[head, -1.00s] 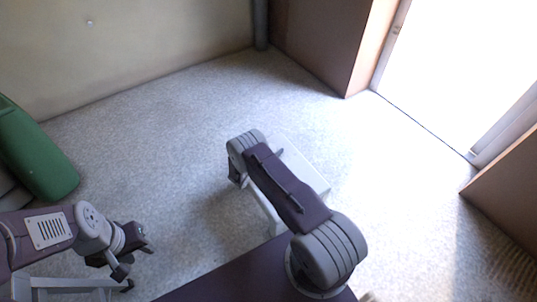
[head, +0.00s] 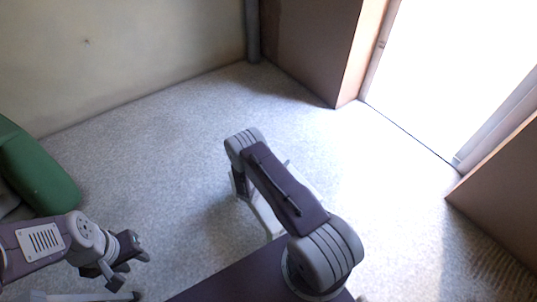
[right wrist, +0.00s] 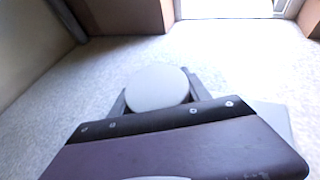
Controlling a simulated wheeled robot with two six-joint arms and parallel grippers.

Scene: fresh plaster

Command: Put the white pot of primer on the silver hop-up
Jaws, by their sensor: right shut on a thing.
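In the right wrist view, my right gripper (right wrist: 157,95) is shut on a round, pale pot (right wrist: 158,88), seen from its top, which I take for the white pot of primer. In the head view the pot is hidden behind my right arm. A pale, low platform (head: 266,218) shows partly beneath that arm, and a pale surface also shows at the right in the right wrist view (right wrist: 272,115). I cannot tell surely whether it is the silver hop-up. My left gripper (head: 130,268) hangs empty at the lower left, its fingers apart.
Another pale, flat edge (head: 75,297) shows at the bottom left, cut off. A green rounded thing (head: 40,170) stands at the left edge. Bare speckled floor (head: 160,140) lies between it and my right arm. A bright doorway (head: 440,70) is at the upper right.

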